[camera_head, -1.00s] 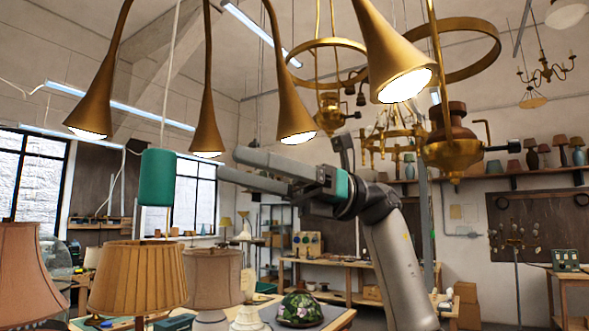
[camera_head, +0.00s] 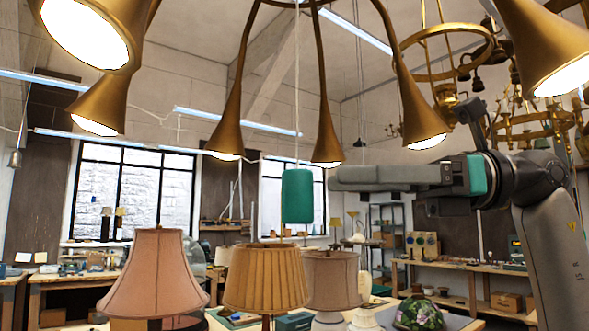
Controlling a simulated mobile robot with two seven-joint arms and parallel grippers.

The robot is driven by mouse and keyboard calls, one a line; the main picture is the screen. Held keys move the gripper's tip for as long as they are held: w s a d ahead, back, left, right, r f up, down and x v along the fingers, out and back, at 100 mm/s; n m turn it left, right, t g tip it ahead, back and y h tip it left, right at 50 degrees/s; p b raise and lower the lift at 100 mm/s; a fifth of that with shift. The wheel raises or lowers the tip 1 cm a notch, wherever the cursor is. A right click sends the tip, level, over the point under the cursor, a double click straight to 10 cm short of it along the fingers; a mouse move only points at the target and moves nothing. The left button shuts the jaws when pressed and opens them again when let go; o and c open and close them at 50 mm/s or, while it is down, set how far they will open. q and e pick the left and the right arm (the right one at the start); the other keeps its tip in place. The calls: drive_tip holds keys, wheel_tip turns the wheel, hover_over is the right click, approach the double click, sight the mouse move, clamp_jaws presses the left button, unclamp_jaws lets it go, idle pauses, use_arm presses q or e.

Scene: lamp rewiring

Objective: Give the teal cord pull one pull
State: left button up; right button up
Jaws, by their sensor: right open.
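The teal cord pull (camera_head: 297,196) is a rounded cylinder hanging upright on a thin pale cord below the brass lamp cluster, left of centre. My right gripper (camera_head: 334,179) comes in from the right, with its long grey fingers pointing left at the pull. Its tips are just right of the pull's upper half, with a narrow gap in the picture. It is open and nothing shows between the fingers; they overlap nearly edge-on, so the depth to the pull is hard to judge. My left gripper is not in view.
Brass horn-shaped lamp shades (camera_head: 328,140) hang around and above the cord. Below stand a pink shade (camera_head: 155,275), a pleated tan shade (camera_head: 265,278) and a beige shade (camera_head: 331,279). A stained-glass shade (camera_head: 419,314) sits lower right. The air left of the pull is clear.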

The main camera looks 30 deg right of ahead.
sight(293, 180)
drive_tip(key=p+x, duration=0.1)
drive_tip(key=x, duration=0.6)
drive_tip(key=shift+p, duration=0.4)
drive_tip(key=shift+a, duration=0.1)
drive_tip(key=shift+c, duration=0.3)
clamp_jaws()
